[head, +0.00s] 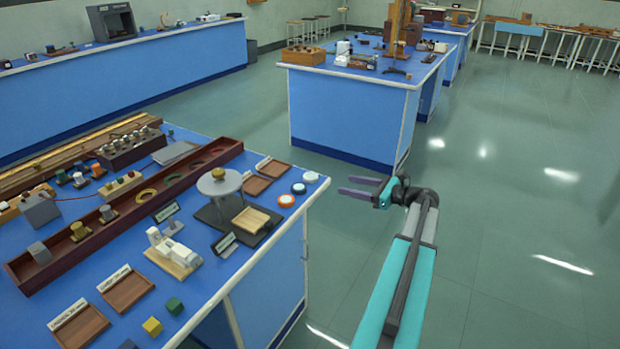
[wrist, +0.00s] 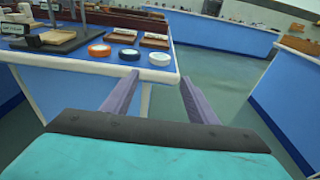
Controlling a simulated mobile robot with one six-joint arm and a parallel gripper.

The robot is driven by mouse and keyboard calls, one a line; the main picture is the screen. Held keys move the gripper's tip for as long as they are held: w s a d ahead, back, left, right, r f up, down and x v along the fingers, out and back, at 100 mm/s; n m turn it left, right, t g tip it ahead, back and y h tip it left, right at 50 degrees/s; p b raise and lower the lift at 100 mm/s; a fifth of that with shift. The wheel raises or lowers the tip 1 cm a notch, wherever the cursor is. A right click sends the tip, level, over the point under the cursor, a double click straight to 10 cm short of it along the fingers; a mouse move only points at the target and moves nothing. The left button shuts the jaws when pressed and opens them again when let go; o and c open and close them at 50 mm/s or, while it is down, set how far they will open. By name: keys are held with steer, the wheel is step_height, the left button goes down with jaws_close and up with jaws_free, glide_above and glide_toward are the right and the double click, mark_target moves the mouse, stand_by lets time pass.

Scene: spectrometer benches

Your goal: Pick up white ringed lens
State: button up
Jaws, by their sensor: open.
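The white ringed lens (head: 311,177) lies flat near the right edge of the near blue bench, at the end of a row of three ringed discs. It also shows in the wrist view (wrist: 159,58), close to the bench corner. My gripper (head: 346,185) is open and empty, off the bench edge over the floor, with its fingers pointing towards the bench. In the wrist view the two fingers (wrist: 158,78) are spread apart, with the white ringed lens beyond their tips and not touching them.
A blue ringed disc (head: 299,188) and an orange ringed disc (head: 286,201) lie beside the lens. Wooden trays (head: 257,185) and a round-topped grey stand (head: 219,182) are nearby. Another blue bench (head: 345,115) stands behind. The floor (head: 510,200) to the right is clear.

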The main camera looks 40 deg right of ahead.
steer(key=shift+d+r, duration=0.1)
stand_by(0.3)
glide_toward(314, 177)
steer(key=shift+d+f+p+x, duration=0.1)
steer(key=shift+p+x, duration=0.1)
steer(key=shift+x, duration=0.7)
steer(key=shift+d+f+p+x, duration=0.1)
steer(key=shift+p+x, duration=0.05)
steer(key=shift+x, duration=0.75)
steer(key=shift+r+p+x, duration=0.15)
steer(key=shift+p+x, duration=0.1)
steer(key=shift+x, duration=0.75)
steer(key=shift+r+p+x, duration=0.15)
steer(key=shift+p+x, duration=0.05)
steer(key=shift+x, duration=0.75)
steer(key=shift+w+a+f, duration=0.2)
steer(key=shift+w+a, duration=0.05)
steer(key=shift+w, duration=0.35)
steer(key=shift+c, duration=0.3)
steer(key=c, duration=0.8)
